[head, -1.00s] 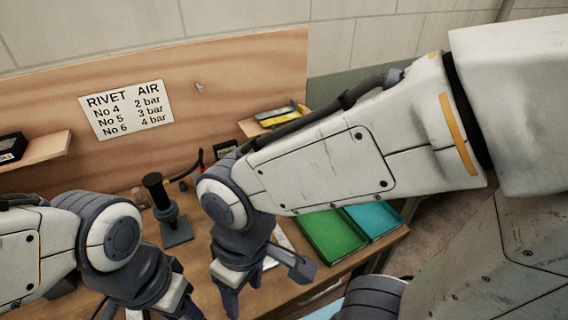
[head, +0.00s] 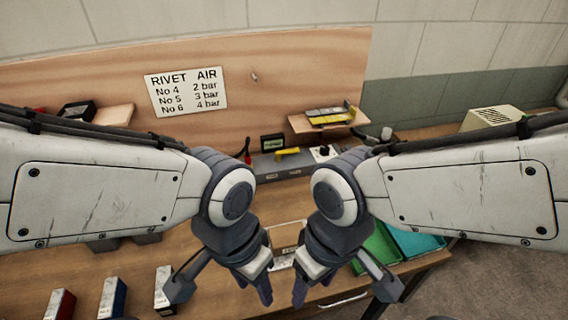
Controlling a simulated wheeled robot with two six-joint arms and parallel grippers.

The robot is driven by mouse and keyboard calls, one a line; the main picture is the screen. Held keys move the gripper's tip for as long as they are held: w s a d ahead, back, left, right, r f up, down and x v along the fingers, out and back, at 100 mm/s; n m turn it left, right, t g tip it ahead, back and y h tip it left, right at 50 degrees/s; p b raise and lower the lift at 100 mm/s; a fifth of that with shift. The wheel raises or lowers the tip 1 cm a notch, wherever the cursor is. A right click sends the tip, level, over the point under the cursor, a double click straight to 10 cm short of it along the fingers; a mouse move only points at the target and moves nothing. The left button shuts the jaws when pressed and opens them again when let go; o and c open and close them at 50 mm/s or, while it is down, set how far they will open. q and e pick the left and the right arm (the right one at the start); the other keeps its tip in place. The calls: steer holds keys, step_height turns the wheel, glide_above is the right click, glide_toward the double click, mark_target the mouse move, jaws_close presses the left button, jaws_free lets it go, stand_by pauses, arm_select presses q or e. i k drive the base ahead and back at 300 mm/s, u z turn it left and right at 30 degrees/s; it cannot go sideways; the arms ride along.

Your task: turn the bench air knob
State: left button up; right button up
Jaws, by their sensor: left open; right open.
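A grey unit (head: 284,165) stands at the back of the bench against the wooden board. At its right end a small dark knob (head: 323,151) sits on a white face, partly behind my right arm; where it points is too small to read. A small dark display (head: 272,142) is behind the unit. My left gripper (head: 255,284) is open, pointing down over the bench, in front of the unit and apart from it. My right gripper (head: 312,283) is open, just to its right, also pointing down and apart from the knob. Both look empty.
A sign (head: 186,91) on the board reads RIVET AIR, No 4 2 bar, No 5 3 bar, No 6 4 bar. Green (head: 376,250) and teal (head: 412,241) trays lie at right. Several small boxes (head: 113,298) stand front left. A shelf (head: 300,124) overhangs the unit's right.

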mark_target(324, 150)
steer(key=k, duration=1.2)
steer(key=u, duration=0.75)
steer(key=i, duration=1.35)
steer(key=z, duration=0.8)
steer(key=i, duration=0.35)
steer(key=z, duration=0.2)
